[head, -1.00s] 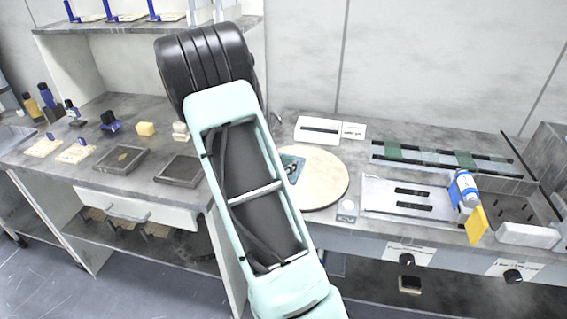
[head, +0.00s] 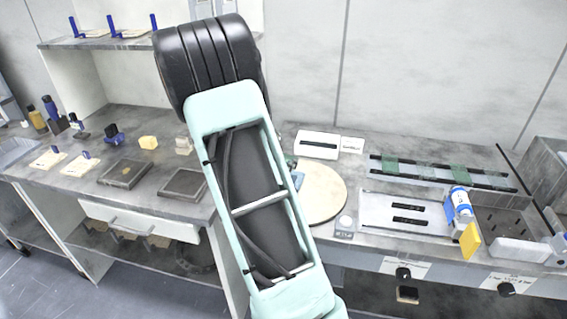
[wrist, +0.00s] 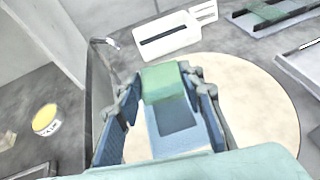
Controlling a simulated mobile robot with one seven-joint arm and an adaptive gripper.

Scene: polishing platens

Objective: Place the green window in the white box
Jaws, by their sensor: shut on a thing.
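My gripper (wrist: 160,84) is shut on a green window (wrist: 163,80), held between its blue-padded fingers in the wrist view. A pale blue piece with a dark rectangular recess (wrist: 176,122) shows just below the green window, between the fingers; I cannot tell whether they touch. A white box with a dark slot (wrist: 168,36) lies beyond the fingertips; it also shows in the head view (head: 318,145), behind the round platen. My gripper is nearer than the box in the wrist view. My arm hides the gripper in the head view.
The round cream platen (head: 324,192) lies beneath my gripper. A rack with several green strips (head: 440,173) stands to the right, behind a metal tray (head: 405,213). A blue-and-white bottle (head: 461,203) and a yellow piece (head: 469,241) are farther right. Dark square plates (head: 125,173) lie left.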

